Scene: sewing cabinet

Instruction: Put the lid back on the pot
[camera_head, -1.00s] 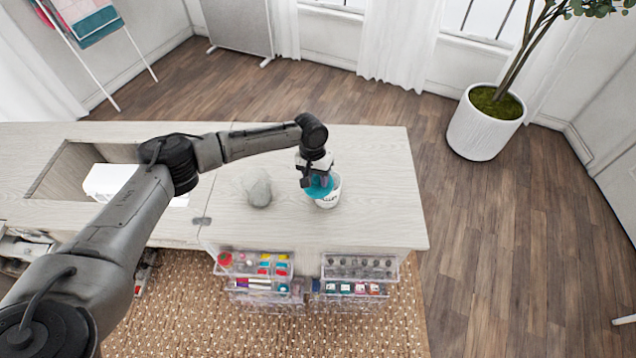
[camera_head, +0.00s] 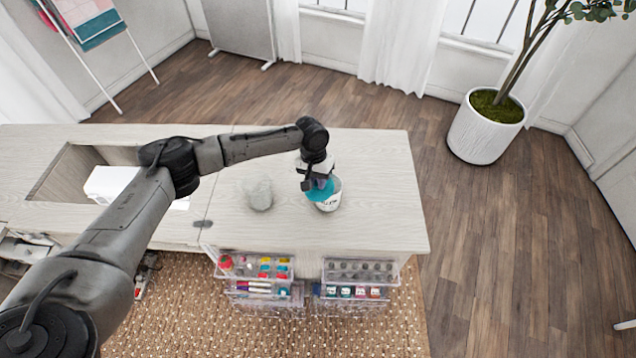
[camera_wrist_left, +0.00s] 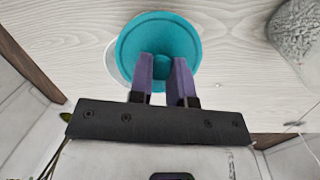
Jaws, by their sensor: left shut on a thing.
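The teal round lid (camera_head: 322,193) is over the white pot (camera_head: 330,204) on the cabinet top. My left gripper (camera_head: 318,182) comes from above and is shut on the lid's knob. In the left wrist view, the lid (camera_wrist_left: 132,42) shows between and beyond the fingers (camera_wrist_left: 163,66), with a strip of white pot rim (camera_wrist_left: 117,66) past its left edge. The lid is a little off-centre toward the left of the pot in the head view. I cannot tell whether the lid touches the rim. My right gripper is not in view.
A grey-white rounded object (camera_head: 258,193) stands left of the pot; it also shows in the left wrist view (camera_wrist_left: 298,28). The cabinet top (camera_head: 375,190) is clear to the right. Clear drawers (camera_head: 358,270) with supplies stick out at the front. A recess (camera_head: 65,172) lies at left.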

